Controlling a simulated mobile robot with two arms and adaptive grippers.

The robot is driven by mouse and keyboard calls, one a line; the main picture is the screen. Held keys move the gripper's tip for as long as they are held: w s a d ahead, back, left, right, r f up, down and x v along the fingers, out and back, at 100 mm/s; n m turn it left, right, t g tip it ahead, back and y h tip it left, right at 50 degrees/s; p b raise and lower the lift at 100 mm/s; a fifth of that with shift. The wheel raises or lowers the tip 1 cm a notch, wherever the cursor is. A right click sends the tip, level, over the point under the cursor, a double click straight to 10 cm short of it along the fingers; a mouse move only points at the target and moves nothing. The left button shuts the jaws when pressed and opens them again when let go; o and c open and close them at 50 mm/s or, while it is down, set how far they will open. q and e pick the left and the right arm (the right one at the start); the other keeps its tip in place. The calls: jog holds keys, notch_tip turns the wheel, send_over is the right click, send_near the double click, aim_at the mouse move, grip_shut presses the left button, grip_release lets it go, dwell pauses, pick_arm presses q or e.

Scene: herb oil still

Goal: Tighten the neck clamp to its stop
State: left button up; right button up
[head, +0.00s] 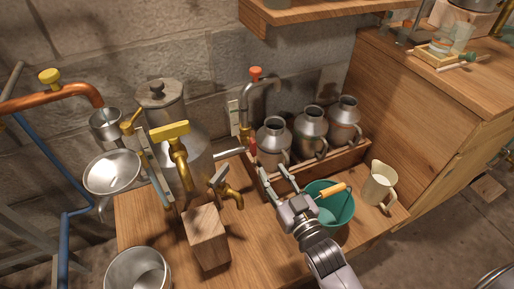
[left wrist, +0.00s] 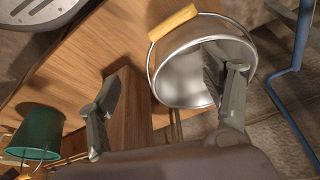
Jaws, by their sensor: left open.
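The metal still (head: 162,105) stands at the back left of the wooden bench. A brass fitting (head: 181,170) with a yellow T-handle (head: 169,131) shows in front of it, with a smaller brass tap (head: 228,192) to the right. I cannot tell for certain which part is the neck clamp. My right gripper (head: 273,174) is open and empty beside the teal bucket, in front of the jar crate. My left gripper (left wrist: 168,105) is open in the left wrist view, with nothing between its fingers. I cannot make it out clearly in the head view.
A wooden block (head: 205,238) stands near the front, with a metal pail (head: 138,272) to its left. A teal bucket (head: 333,206) and cream jug (head: 379,185) stand right. Several metal jars stand in a crate (head: 340,162). Copper and blue pipes (head: 62,215) line the left.

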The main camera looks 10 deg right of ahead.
aim_at(255, 145)
pick_arm(q)
jog(key=shift+s+b+x, duration=0.2)
jog(key=shift+b+x, duration=0.55)
jog(key=shift+x, duration=0.25)
pick_arm(e)
jog(key=w, duration=0.3)
jog(key=w+a, duration=0.1)
jog(key=w, duration=0.2)
jog(key=w+a, duration=0.1)
jog(key=w, duration=0.3)
jog(key=shift+w+f, duration=0.1)
pick_arm(q)
jog(key=shift+w+d+t, duration=0.2)
jog(key=shift+w+t, duration=0.1)
jog(key=shift+w, duration=0.35)
pick_arm(e)
jog(key=shift+w+a, duration=0.2)
jog(key=shift+w, duration=0.8)
pick_arm(q)
jog(key=shift+w+d+r+t, duration=0.15)
jog(key=shift+w+t, duration=0.15)
jog(key=shift+w, duration=0.15)
pick_arm(e)
jog(key=shift+w+a, duration=0.15)
jog(key=shift+w, duration=0.4)
jog(key=shift+c, duration=0.4)
grip_shut()
